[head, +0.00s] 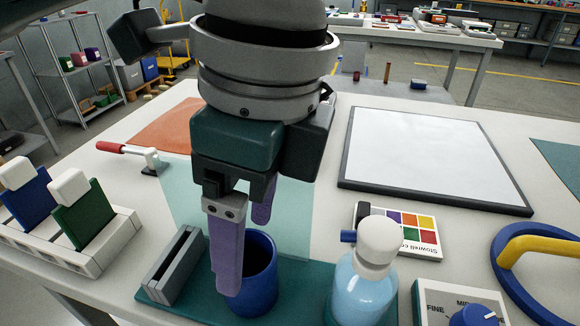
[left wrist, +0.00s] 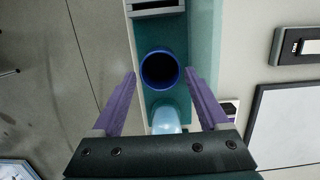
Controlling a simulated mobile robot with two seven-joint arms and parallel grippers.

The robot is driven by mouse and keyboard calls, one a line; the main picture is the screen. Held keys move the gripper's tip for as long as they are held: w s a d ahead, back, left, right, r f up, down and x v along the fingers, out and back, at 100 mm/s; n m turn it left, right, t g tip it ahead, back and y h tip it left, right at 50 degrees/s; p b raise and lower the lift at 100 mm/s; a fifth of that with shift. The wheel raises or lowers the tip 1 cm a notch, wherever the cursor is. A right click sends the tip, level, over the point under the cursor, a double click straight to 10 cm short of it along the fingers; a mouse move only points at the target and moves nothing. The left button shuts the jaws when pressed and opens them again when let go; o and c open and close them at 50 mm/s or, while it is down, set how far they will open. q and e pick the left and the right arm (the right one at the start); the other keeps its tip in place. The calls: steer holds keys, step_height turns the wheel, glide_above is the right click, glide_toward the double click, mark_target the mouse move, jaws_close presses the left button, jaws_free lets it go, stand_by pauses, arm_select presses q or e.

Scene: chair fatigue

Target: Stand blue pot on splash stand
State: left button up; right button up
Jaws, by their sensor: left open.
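The blue pot (head: 262,280) is an open, dark-blue cup standing upright on a teal base (head: 312,283), which looks like the splash stand. In the left wrist view the pot (left wrist: 160,84) shows from above, round and seemingly empty, over the teal base (left wrist: 168,27). My left gripper (head: 246,256) has two purple fingers, open and pointing down at the pot. In the left wrist view the gripper (left wrist: 160,73) has one finger on either side of the pot, with gaps showing. The near finger hides part of the pot in the head view. My right gripper is not in view.
A grey slotted block (head: 175,265) and a light-blue bottle with a white cap (head: 365,280) flank the pot closely on the teal base. A colour card (head: 398,230), a dial box (head: 460,305) and a framed white board (head: 430,155) lie to the right. A white rack (head: 75,230) stands left.

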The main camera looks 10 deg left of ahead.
arm_select(q)
step_height(320, 180, up, 9)
steer(key=d+p, duration=0.1)
steer(key=shift+d+f+p, duration=0.15)
steer(key=shift+p, duration=0.25)
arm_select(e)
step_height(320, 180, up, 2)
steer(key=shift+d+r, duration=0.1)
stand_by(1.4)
